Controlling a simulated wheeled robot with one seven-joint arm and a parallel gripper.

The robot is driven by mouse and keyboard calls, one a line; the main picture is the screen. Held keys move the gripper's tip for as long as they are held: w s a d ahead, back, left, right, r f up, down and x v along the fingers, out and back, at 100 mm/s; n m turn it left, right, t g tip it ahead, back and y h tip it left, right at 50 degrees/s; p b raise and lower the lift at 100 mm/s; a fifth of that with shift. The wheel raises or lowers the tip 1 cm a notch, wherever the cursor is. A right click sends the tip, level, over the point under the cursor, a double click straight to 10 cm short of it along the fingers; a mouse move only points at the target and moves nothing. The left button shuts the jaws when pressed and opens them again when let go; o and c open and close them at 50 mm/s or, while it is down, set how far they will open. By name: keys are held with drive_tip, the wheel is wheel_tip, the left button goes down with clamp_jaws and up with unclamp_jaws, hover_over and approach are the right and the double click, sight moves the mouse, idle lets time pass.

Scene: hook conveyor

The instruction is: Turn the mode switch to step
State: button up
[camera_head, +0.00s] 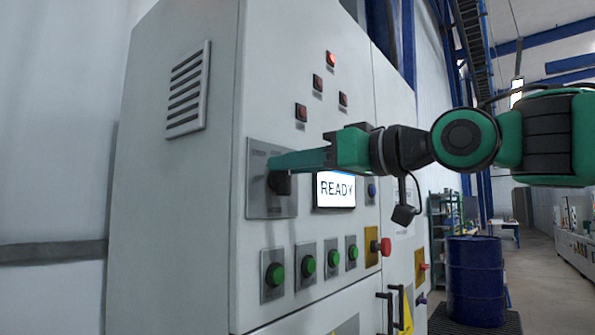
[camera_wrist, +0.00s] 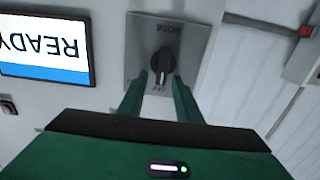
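The mode switch is a black rotary knob (camera_head: 280,184) on a grey square plate (camera_head: 263,205) at the cabinet's left front. In the wrist view the knob (camera_wrist: 163,63) stands roughly lengthwise up and down the picture, with MODE above it and OFF below it. Its other position labels are not readable. My gripper (camera_head: 278,165) reaches in from the right and its fingers partly cover the plate. In the wrist view my gripper (camera_wrist: 161,76) has its two green fingers apart, one on each side of the knob's lower end. I cannot tell whether they touch it.
A lit screen (camera_head: 335,189) reading READY is right of the plate. Several green buttons (camera_head: 275,275) sit below, and a red emergency knob (camera_head: 381,246) is to their right. Small indicator lamps (camera_head: 331,58) are above. A blue drum (camera_head: 475,280) stands further right.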

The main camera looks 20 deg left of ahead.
clamp_jaws()
idle(0.4)
drive_tip(key=shift+s+a+f+n, duration=0.1)
drive_tip(key=shift+s+f+n, duration=0.1)
drive_tip(key=shift+n, duration=1.25)
drive_tip(key=shift+s+a+f+n, duration=0.1)
drive_tip(key=shift+s+n, duration=0.15)
drive_tip(key=shift+n, duration=1.15)
drive_tip(key=shift+s+a+f+n, duration=0.1)
drive_tip(key=shift+s+n, duration=0.1)
drive_tip(key=shift+n, duration=1.25)
